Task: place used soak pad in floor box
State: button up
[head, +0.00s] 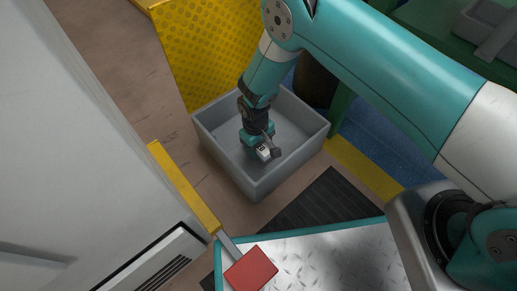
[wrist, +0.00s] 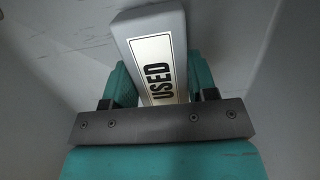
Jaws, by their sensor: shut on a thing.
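The used soak pad (wrist: 162,62) is a light grey block with a cream label reading "USED" in the wrist view. My gripper (wrist: 160,92) is shut on it, with a teal finger on each side. In the head view, my gripper (head: 260,143) points down inside the grey floor box (head: 226,161), and the pad (head: 264,153) shows as a small pale piece at its tip. The box's pale inner walls surround the pad in the wrist view. I cannot tell whether the pad touches the box floor. The pad's lower end is hidden.
A yellow dimpled panel (head: 208,45) stands behind the box. A large white cabinet (head: 80,150) with a yellow edge is at the left.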

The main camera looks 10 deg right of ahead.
jog(key=shift+f, duration=0.1)
jog(key=shift+f, duration=0.15)
jog(key=o, duration=0.9)
